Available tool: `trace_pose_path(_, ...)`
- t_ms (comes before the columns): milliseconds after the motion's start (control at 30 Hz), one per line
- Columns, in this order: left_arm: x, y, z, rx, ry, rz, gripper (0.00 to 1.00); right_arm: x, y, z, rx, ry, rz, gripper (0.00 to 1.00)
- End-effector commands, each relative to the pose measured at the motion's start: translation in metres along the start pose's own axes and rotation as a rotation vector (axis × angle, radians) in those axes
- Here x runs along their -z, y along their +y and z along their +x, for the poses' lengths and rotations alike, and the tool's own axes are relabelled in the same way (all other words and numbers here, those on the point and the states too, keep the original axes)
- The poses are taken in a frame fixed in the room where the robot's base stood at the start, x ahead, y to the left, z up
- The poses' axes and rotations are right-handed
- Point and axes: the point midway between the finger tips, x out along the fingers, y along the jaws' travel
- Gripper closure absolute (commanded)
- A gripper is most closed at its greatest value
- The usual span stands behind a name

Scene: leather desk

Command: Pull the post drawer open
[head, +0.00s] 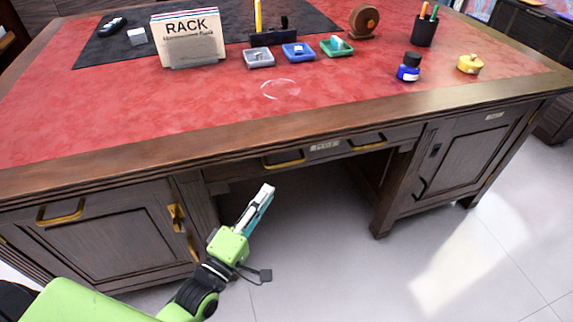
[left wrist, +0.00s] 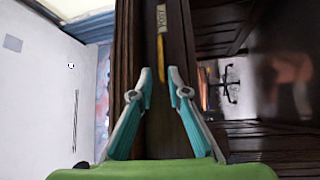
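The post drawer (head: 345,146) is a shallow wooden drawer under the middle of the desktop, and its front looks flush with the desk. It carries a pale label (head: 324,147) and two brass handles, a left one (head: 284,160) and a right one (head: 368,142). My left gripper (head: 266,189) is below and in front of the left handle. In the left wrist view my left gripper (left wrist: 159,71) has its fingers apart with nothing between them. A brass handle (left wrist: 160,50) lies ahead, in line with the gap, and the label (left wrist: 161,18) is beyond it. My right gripper is out of view.
A left cabinet (head: 110,240) and a right cabinet (head: 465,155) flank an open knee space. The red desktop (head: 200,105) holds a rack (head: 188,40), small trays (head: 298,52), an ink bottle (head: 409,68) and a pen cup (head: 425,30). The floor (head: 330,260) in front is clear.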

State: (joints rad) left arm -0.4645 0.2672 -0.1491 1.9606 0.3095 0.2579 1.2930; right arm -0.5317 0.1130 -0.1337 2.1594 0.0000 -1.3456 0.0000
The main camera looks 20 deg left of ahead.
Motion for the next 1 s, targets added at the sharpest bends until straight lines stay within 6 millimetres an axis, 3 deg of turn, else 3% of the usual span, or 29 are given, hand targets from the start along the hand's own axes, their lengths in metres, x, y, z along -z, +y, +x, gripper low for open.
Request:
trace_pose_path(500,0.0,-0.001,0.097,0.0,0.0,0.003,0.84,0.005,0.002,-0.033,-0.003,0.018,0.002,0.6)
trace_pose_path(700,-0.001,-0.001,0.114,0.002,-0.001,0.002,0.84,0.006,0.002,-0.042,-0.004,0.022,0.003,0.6)
trace_pose_path(1000,-0.001,-0.001,0.117,0.003,-0.001,0.003,0.84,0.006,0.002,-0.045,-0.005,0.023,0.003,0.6)
